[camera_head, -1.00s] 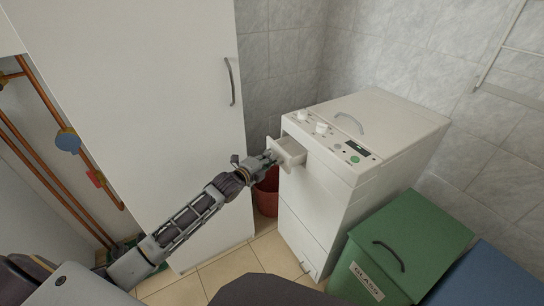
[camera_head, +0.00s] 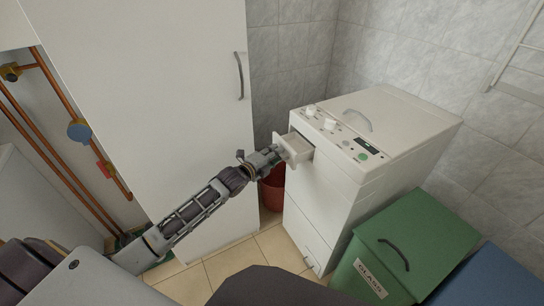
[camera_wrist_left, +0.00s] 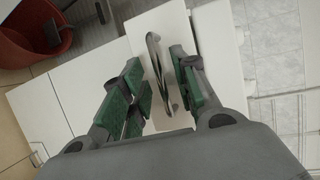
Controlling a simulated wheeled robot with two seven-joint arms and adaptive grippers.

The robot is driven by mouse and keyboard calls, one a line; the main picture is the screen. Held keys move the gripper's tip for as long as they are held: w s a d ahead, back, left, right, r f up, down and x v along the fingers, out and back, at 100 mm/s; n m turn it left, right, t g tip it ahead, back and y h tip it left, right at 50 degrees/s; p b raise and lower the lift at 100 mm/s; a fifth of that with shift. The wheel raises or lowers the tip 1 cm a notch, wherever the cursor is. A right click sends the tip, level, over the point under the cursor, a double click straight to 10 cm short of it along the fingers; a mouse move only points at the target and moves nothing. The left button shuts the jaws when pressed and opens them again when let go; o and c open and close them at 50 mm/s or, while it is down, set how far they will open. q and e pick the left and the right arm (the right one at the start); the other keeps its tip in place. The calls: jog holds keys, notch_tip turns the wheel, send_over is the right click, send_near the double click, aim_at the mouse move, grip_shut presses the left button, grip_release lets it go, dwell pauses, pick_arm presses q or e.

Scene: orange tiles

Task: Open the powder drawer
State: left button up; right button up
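The powder drawer (camera_head: 298,145) is a small white box at the upper left of the white washing machine's front, and it sticks out of its slot. My left gripper (camera_head: 279,153) is at the drawer's front in the head view. In the left wrist view, the drawer front (camera_wrist_left: 133,32) carries a curved grey handle (camera_wrist_left: 156,65). The green-padded fingers of my left gripper (camera_wrist_left: 158,90) stand apart on either side of the handle, with gaps visible. The handle is nearer the right finger. My right gripper is not in view.
The washing machine (camera_head: 335,195) stands by the tiled wall. A tall white cabinet (camera_head: 165,90) is on its left, with a red bin (camera_head: 273,192) between them. A green glass container (camera_head: 420,230) and a blue one (camera_head: 490,275) stand at the right front.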

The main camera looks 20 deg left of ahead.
pick_arm(q)
jog(key=shift+s, duration=0.1)
jog(key=v, duration=1.1)
jog(key=shift+s, duration=0.4)
dwell(0.6)
jog(key=shift+a+r, duration=0.1)
jog(key=shift+a, duration=0.05)
dwell(0.4)
